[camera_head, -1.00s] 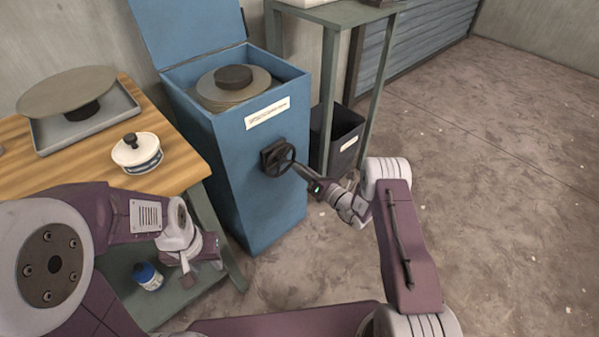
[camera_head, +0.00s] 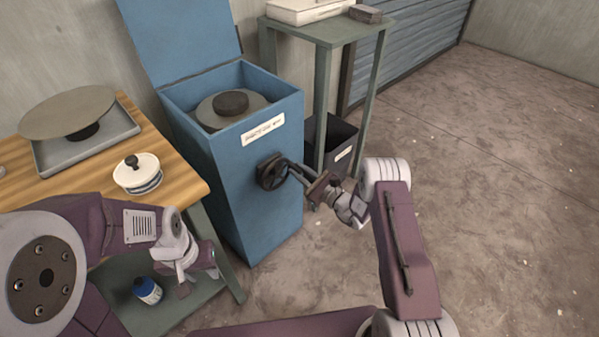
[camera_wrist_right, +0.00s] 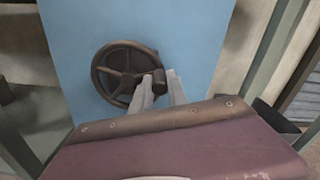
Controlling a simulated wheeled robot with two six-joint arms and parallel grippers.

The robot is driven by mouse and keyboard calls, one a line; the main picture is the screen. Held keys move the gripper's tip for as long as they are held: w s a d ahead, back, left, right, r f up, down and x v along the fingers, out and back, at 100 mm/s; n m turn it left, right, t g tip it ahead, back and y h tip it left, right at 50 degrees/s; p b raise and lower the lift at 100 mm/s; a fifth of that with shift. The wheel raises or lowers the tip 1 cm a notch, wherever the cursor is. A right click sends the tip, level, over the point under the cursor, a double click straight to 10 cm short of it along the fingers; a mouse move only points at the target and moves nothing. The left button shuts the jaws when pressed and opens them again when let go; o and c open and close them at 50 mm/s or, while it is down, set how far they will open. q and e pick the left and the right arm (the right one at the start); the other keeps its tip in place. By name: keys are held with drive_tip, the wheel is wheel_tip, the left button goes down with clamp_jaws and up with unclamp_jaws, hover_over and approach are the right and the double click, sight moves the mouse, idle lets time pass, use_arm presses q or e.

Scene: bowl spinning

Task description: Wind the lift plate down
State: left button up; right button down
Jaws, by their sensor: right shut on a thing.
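The lift plate (camera_head: 212,115) is a grey disc inside the open-topped blue cabinet (camera_head: 255,195), below its rim, with a dark round knob (camera_head: 231,102) on it. A dark spoked handwheel (camera_head: 270,172) is on the cabinet's front; it also shows in the right wrist view (camera_wrist_right: 122,68). My right gripper (camera_head: 296,167) is shut on the handwheel's crank handle (camera_wrist_right: 158,84), at the wheel's right side, with its pale fingers (camera_wrist_right: 162,92) around it. My left gripper (camera_head: 183,284) hangs empty by the wooden table's front edge; its jaw opening is unclear.
A wooden table (camera_head: 172,187) at left holds a turntable disc (camera_head: 66,112) over a grey tray (camera_head: 122,126) and a white lidded pot (camera_head: 136,172). A green stand (camera_head: 318,95) and dark bin (camera_head: 340,140) are right of the cabinet. Floor at right is clear.

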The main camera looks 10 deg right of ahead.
sight(279, 163)
drive_tip(key=n, duration=0.1)
drive_tip(key=r+n, duration=0.1)
drive_tip(key=shift+s+a+r+n+p, duration=0.15)
drive_tip(key=shift+a+r+n+p, duration=0.15)
drive_tip(key=shift+n+p, duration=0.1)
drive_tip(key=n, duration=0.2)
drive_tip(key=a+r+n, duration=0.1)
drive_tip(key=shift+s+r+n, duration=0.1)
drive_tip(key=shift+s+n, duration=0.2)
drive_tip(key=shift+s, duration=0.05)
drive_tip(key=n, duration=0.1)
drive_tip(key=s+a+n, duration=0.1)
drive_tip(key=n, duration=0.1)
drive_tip(key=shift+r, duration=0.4)
drive_tip(key=shift+s+a+r+n, duration=0.15)
drive_tip(key=shift+a+n, duration=0.15)
drive_tip(key=shift+n, duration=0.4)
drive_tip(key=shift+s+a+n, duration=0.15)
drive_tip(key=shift+a+n, duration=0.1)
drive_tip(key=shift+n, duration=0.45)
drive_tip(key=shift+a, duration=0.1)
drive_tip(key=shift+s, duration=0.1)
drive_tip(key=c, duration=1.3)
unclamp_jaws()
